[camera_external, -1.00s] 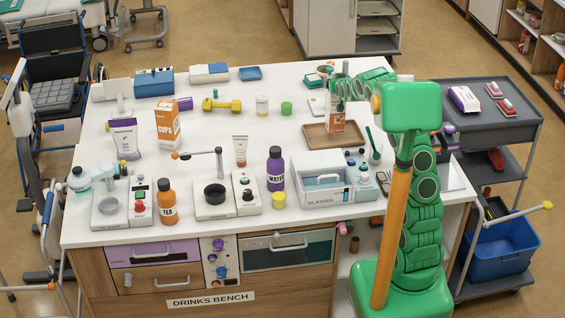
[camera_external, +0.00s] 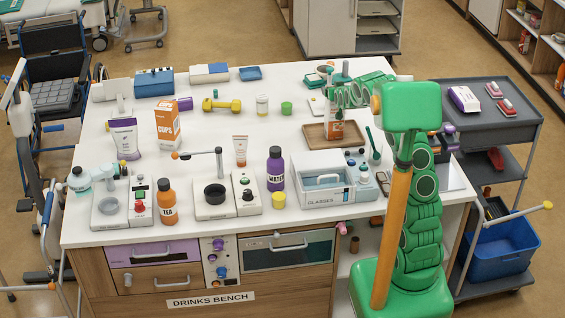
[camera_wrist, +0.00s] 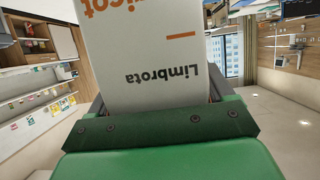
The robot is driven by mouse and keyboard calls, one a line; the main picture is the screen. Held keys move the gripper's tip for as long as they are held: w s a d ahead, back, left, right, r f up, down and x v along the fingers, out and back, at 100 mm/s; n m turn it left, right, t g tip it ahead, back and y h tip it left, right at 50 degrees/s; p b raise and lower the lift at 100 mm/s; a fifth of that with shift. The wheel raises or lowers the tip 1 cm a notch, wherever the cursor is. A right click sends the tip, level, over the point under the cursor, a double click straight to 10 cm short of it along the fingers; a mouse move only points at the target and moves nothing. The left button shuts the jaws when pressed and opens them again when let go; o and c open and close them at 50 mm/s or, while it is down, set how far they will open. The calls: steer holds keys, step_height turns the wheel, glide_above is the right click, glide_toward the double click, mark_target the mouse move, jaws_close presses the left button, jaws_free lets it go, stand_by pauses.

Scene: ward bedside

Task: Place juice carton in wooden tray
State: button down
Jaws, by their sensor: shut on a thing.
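The juice carton (camera_external: 335,130) is white and orange and upright, at the wooden tray on the right side of the bench top. In the wrist view the carton (camera_wrist: 140,60) fills the middle, with orange "ricot" and dark "Limbrota" lettering upside down. My gripper (camera_external: 336,104) is shut on the carton from above; its green body also shows in the wrist view (camera_wrist: 155,112). The wooden tray (camera_external: 312,134) is shallow and brown, with a low rim. I cannot tell whether the carton's base touches the tray floor.
A glasses box (camera_external: 322,182) stands in front of the tray. A green-handled item (camera_external: 373,147) is close on the right. Bare bench top lies left of the tray.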

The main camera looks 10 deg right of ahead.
jaws_free()
steer(key=shift+s+r, duration=0.1)
steer(key=shift+r, duration=0.05)
steer(key=shift+s, duration=0.15)
steer(key=v, duration=1.1)
steer(key=shift+s+r, duration=0.2)
